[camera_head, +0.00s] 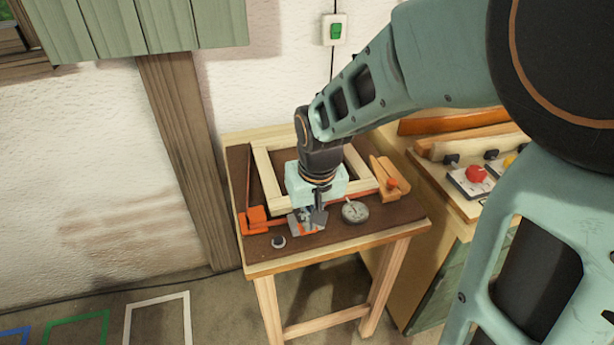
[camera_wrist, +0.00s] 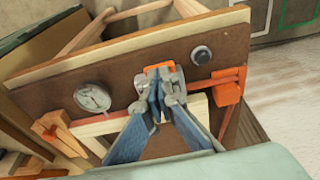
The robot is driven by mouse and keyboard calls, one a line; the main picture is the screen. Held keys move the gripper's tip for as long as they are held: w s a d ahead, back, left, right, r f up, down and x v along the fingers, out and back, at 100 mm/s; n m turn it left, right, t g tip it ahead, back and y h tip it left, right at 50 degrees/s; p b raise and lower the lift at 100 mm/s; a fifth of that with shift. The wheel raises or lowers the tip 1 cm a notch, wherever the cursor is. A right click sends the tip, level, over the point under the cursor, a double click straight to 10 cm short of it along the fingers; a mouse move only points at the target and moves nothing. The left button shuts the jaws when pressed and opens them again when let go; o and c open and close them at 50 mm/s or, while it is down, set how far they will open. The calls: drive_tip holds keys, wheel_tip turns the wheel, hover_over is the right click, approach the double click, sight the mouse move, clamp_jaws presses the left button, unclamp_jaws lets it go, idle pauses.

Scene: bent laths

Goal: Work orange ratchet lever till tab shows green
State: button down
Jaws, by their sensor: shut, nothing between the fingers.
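The ratchet (camera_head: 299,224), a small grey metal body with orange parts, sits at the front of the brown-topped bench. In the wrist view its orange lever (camera_wrist: 160,67) shows just beyond my fingertips, next to the grey ratchet body (camera_wrist: 174,88). My gripper (camera_head: 318,217) points down at the ratchet; its fingers (camera_wrist: 160,98) are shut with nothing between them, close beside the ratchet. I cannot tell whether they touch the lever. A small round dark-and-grey piece (camera_wrist: 202,55) sits near the bench edge; I cannot make out a green tab.
A wooden frame (camera_head: 264,168) lies on the bench (camera_head: 335,239) with an orange strap and corner block (camera_head: 254,219). A dial gauge (camera_head: 354,212) and a wooden clamp piece (camera_head: 388,179) lie right. A cabinet with a red knob (camera_head: 475,173) stands further right.

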drive_tip(key=shift+r, duration=0.5)
drive_tip(key=shift+p, duration=0.3)
drive_tip(key=shift+w+r+p, duration=0.2)
drive_tip(key=shift+r+p, duration=0.2)
drive_tip(key=shift+r, duration=0.2)
drive_tip(key=r+p, duration=0.1)
drive_tip(key=w+r+p, duration=0.1)
drive_tip(key=r, duration=0.1)
drive_tip(key=shift+a+r+p, duration=0.15)
drive_tip(key=shift+p, duration=0.2)
drive_tip(key=p+v, duration=0.7)
drive_tip(key=v, duration=0.2)
drive_tip(key=shift+r, duration=0.15)
